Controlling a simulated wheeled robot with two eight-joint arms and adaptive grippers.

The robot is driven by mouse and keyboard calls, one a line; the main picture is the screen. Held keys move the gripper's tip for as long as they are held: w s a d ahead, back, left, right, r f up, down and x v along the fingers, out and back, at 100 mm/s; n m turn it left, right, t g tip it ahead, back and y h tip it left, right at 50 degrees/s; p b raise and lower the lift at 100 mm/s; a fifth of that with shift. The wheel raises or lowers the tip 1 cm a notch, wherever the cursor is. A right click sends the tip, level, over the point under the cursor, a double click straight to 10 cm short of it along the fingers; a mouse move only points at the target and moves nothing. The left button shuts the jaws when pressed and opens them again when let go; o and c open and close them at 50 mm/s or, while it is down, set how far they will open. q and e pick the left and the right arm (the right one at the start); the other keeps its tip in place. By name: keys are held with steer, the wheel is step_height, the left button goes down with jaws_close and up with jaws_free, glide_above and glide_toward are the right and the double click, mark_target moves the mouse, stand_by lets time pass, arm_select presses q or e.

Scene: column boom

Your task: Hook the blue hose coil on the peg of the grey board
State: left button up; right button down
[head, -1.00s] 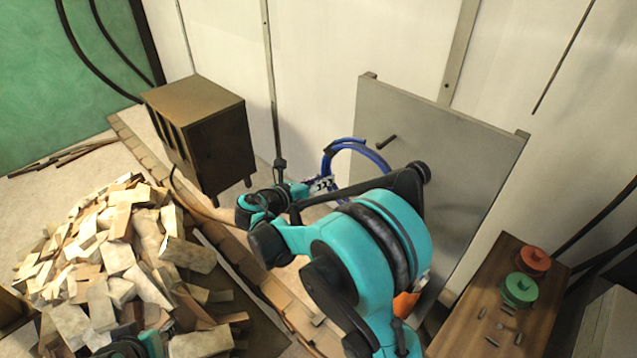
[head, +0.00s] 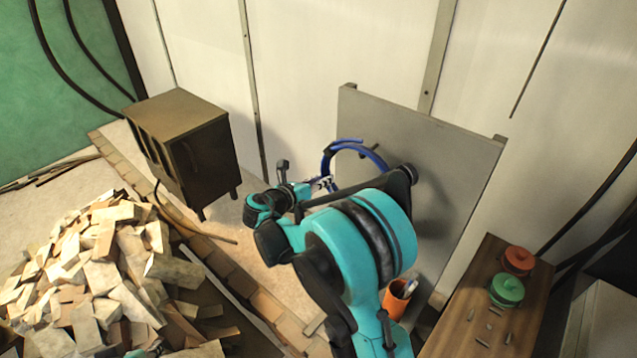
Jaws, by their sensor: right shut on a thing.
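The blue hose coil (head: 345,144) is a thin ring in front of the grey board (head: 440,135). My right gripper (head: 326,184) is shut on the coil's lower left part and holds it up. The dark peg (head: 370,150) of the board shows at the coil's upper right, overlapping the coil in this view. I cannot tell whether the coil is around the peg or in front of it. My right arm hides the coil's lower part and part of the board. My left gripper is not in view.
A brown cabinet (head: 185,140) stands left of the board, and a heap of blocks (head: 100,270) lies at lower left. A wooden bench (head: 470,325) at right carries a red reel (head: 517,260) and a green reel (head: 506,289). An orange cup (head: 396,297) stands near my arm.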

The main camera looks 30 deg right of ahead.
steer(key=shift+w+d+f+b, duration=0.3)
steer(key=shift+d+f+b, duration=0.2)
steer(key=shift+d, duration=0.2)
steer(key=shift+w+d+f+b, duration=0.35)
steer(key=shift+d+f, duration=0.25)
steer(key=shift+d, duration=0.1)
steer(key=shift+w+d+f+b, duration=0.25)
steer(key=shift+d+f+b, duration=0.25)
steer(key=shift+d, duration=0.2)
steer(key=shift+f, duration=0.1)
steer(key=c, duration=1.4)
jaws_free()
steer(key=shift+a, duration=0.1)
